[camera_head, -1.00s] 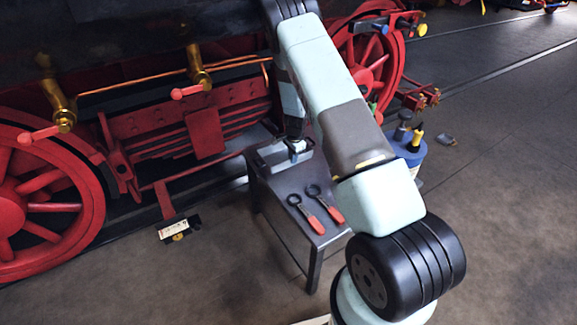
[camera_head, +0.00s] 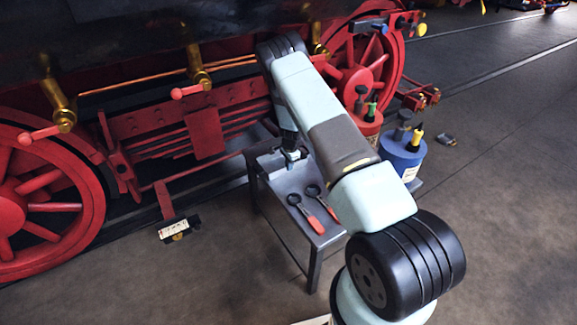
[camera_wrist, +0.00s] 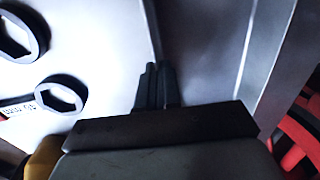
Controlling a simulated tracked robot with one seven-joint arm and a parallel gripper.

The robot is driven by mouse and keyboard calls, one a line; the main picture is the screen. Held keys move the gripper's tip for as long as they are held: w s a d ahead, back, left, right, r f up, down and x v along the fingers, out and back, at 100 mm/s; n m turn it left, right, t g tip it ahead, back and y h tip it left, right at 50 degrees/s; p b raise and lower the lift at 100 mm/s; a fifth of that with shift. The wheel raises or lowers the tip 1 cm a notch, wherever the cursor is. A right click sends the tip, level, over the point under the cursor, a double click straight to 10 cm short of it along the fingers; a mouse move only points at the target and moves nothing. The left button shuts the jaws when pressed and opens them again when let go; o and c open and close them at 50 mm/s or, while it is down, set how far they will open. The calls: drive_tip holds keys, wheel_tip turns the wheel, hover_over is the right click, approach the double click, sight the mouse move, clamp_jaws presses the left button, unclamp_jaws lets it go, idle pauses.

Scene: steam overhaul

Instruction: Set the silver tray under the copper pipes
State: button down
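The silver tray (camera_head: 268,160) lies at the far end of a small grey bench (camera_head: 300,235), beside the locomotive. In the wrist view its grey floor (camera_wrist: 205,45) and raised wall fill the middle and right. My gripper (camera_head: 292,157) is down at the tray's near wall. In the wrist view its dark fingers (camera_wrist: 155,85) are close together with the tray's rim running between them; they look shut on it. The fingertips are partly hidden in the head view. Thin copper pipes (camera_head: 135,85) run along the locomotive to the left, between brass valves (camera_head: 198,70) with red handles.
Two red-handled ring spanners (camera_head: 318,208) lie on the bench's near half. A blue drum (camera_head: 402,155) and a red drum (camera_head: 366,130) stand right of the bench. Red wheels (camera_head: 45,205) and frames border the left.

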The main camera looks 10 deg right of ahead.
drive_tip(key=c, duration=1.3)
unclamp_jaws()
drive_tip(key=shift+c, duration=0.2)
wheel_tip(320, 180, up, 12)
drive_tip(key=s, duration=0.1)
drive_tip(key=shift+d, duration=0.2)
